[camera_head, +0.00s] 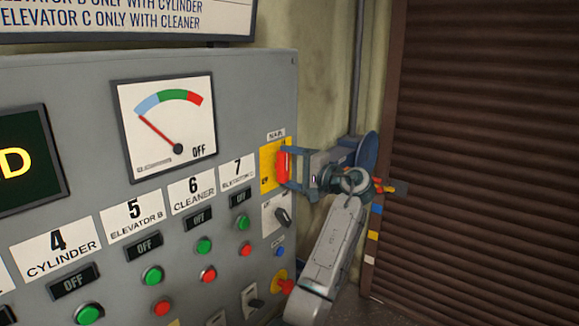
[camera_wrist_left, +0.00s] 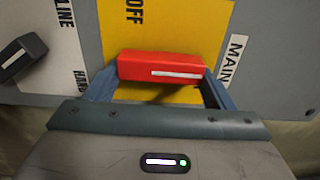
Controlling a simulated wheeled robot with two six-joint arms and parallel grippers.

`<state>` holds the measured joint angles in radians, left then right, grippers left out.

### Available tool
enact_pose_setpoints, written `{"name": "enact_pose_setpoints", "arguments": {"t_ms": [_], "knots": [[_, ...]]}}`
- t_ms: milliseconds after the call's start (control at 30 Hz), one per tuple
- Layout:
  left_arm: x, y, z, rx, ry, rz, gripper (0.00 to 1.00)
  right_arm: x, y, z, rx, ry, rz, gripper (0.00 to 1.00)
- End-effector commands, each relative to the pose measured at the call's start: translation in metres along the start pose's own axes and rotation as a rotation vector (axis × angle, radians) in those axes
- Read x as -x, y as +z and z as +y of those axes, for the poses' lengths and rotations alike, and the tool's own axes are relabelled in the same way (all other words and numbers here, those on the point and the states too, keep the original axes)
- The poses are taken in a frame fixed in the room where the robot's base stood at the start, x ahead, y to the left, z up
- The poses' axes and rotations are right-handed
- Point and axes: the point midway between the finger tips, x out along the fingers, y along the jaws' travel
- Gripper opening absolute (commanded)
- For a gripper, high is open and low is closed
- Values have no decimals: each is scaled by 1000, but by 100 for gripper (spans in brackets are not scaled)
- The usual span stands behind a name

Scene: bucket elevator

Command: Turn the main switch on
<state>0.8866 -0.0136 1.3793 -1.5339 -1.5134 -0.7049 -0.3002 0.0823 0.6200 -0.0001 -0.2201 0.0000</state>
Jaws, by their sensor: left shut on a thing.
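The main switch is a red handle (camera_head: 283,167) on a yellow plate (camera_head: 267,178) at the right end of the grey control panel, under a label reading MAIN. In the left wrist view the red handle (camera_wrist_left: 160,67) with its white line lies across the picture, and OFF shows on the yellow plate (camera_wrist_left: 185,25). My left gripper (camera_head: 288,169) is shut on the red handle, with one blue finger at each end of it in the wrist view. My right gripper is not in view.
The panel (camera_head: 85,85) carries a gauge (camera_head: 165,120) marked OFF, its needle at the left. Several green and red buttons and OFF displays sit below. A black selector (camera_head: 283,217) is just below the switch. A brown shutter (camera_head: 490,130) stands to the right.

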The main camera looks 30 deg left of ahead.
Motion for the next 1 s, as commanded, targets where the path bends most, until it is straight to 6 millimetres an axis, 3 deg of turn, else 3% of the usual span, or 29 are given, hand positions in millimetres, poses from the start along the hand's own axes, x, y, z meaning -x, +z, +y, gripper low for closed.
{"name": "enact_pose_setpoints", "arguments": {"t_ms": [400, 433, 533, 833, 1000], "knots": [[0, -1, -1, -7, -1, 3, 54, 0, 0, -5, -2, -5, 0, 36], [0, -1, -1, -7, -1, 3, 80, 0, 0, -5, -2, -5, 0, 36], [0, 0, -1, -7, -1, 2, 98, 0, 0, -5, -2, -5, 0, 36], [2, 0, 1, -7, 0, 1, 98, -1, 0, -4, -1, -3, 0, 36], [21, -1, 5, -6, 2, 4, 98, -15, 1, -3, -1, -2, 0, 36]]}}
